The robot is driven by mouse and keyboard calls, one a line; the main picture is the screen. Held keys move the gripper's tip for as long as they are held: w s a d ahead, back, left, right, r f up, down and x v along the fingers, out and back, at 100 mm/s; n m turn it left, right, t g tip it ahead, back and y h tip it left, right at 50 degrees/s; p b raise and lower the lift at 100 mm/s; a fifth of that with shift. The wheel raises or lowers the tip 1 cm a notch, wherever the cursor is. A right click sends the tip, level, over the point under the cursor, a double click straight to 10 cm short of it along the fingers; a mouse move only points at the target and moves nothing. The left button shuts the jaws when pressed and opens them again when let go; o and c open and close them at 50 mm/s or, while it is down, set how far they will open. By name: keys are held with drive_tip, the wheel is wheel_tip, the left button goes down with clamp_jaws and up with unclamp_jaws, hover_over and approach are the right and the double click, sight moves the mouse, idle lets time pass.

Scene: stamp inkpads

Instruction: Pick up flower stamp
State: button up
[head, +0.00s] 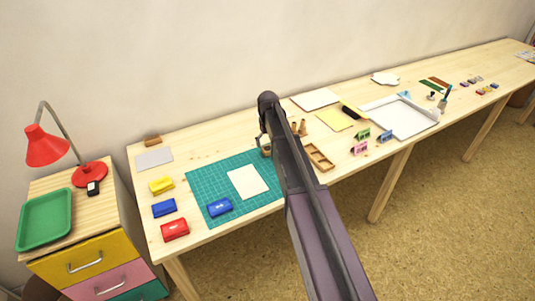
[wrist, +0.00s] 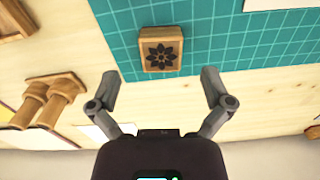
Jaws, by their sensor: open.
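The flower stamp (wrist: 161,49) is a wooden block with a dark flower design on its face, lying at the edge of the green cutting mat (wrist: 215,20) in the wrist view. My gripper (wrist: 158,85) is open and empty, its two fingers spread either side of the stamp's line, with the stamp just beyond the fingertips. In the head view the stamp (head: 266,151) shows only partly beside my arm, which hides much of that area. The mat (head: 205,182) also shows there.
A cream sheet (head: 248,181) lies on the mat. A wooden tray (head: 319,157) is right of my arm.

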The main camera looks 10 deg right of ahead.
sight(268, 148)
drive_tip(key=shift+f+b, duration=1.6)
drive_tip(key=shift+f, duration=0.3)
drive_tip(key=c, duration=1.1)
